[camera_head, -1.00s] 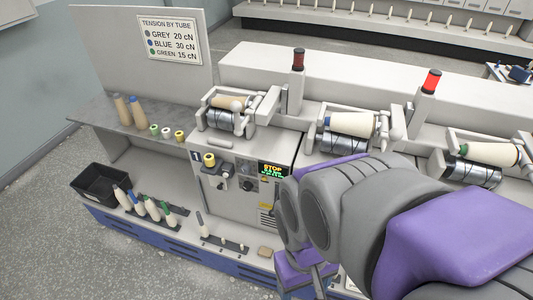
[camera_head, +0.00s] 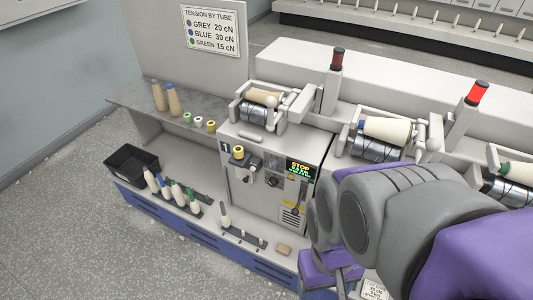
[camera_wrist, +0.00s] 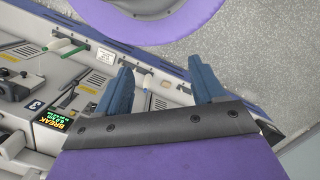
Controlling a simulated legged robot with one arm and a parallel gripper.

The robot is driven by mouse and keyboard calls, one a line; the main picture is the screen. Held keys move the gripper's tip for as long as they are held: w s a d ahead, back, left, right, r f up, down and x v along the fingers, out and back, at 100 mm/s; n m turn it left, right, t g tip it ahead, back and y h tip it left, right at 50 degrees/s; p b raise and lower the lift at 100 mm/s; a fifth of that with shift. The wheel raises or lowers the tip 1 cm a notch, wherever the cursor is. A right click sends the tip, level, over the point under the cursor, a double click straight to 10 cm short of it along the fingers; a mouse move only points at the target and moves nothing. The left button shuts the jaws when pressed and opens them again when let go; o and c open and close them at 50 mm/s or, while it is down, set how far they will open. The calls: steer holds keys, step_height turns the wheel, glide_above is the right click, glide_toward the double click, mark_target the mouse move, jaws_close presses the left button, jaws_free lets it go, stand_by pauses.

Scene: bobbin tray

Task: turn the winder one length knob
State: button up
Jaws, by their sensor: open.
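Winder one (camera_head: 262,205) is the leftmost unit in the head view, with a blue "1" label on its front. Its display (camera_head: 301,169) reads STOP in yellow above smaller green text. A dark round knob (camera_head: 272,181) is on the panel just left of the display; its marking is too small to read. My gripper (camera_wrist: 164,82) shows in the wrist view with two blue fingers wide apart and nothing between them. It faces another winder, labelled 3, whose display (camera_wrist: 57,120) reads BREAK. In the head view my arm is right of winder one; the fingertips cannot be made out.
A yellow-topped bobbin (camera_head: 239,153) sits on winder one's front. A black bin (camera_head: 131,165) and several cone bobbins stand on the lower ledge at left. The sign (camera_head: 212,32) lists tensions by tube colour. A red lamp (camera_head: 477,93) stands at right. Grey floor is clear at front left.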

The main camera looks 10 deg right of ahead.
mark_target(272, 168)
steer(key=w+a+f+t+y, duration=0.1)
steer(key=w+a+f+t, duration=0.1)
steer(key=w+a, duration=0.35)
steer(key=w+a+f+n+t+y, duration=0.1)
steer(key=w+a, duration=0.2)
steer(key=w, duration=0.6)
steer(key=w+a+f+t+y, duration=0.15)
steer(key=w+a, duration=0.25)
steer(key=w, duration=0.4)
steer(key=w+a+f+t+h, duration=0.1)
steer(key=w+a+f+t, duration=0.2)
steer(key=w+f, duration=0.45)
steer(key=w+a+f+t+h, duration=0.2)
steer(key=w+f, duration=0.2)
steer(key=w, duration=0.6)
steer(key=w+d+f+t+h, duration=0.35)
steer(key=f+h, duration=0.25)
steer(key=f, duration=0.3)
steer(key=s+d+f+n+t+h, duration=0.2)
steer(key=s+d+n+t+h, duration=0.1)
steer(key=s+d+h, duration=0.15)
steer(key=shift+h, duration=0.3)
steer(key=b+x, duration=0.1)
steer(key=x, duration=1)
steer(key=r+b+x, duration=0.1)
steer(key=x, duration=0.4)
steer(key=shift+w+a+b, duration=0.15)
steer(key=shift+w+b, duration=0.15)
steer(key=shift+w, duration=0.1)
steer(key=c, duration=1.1)
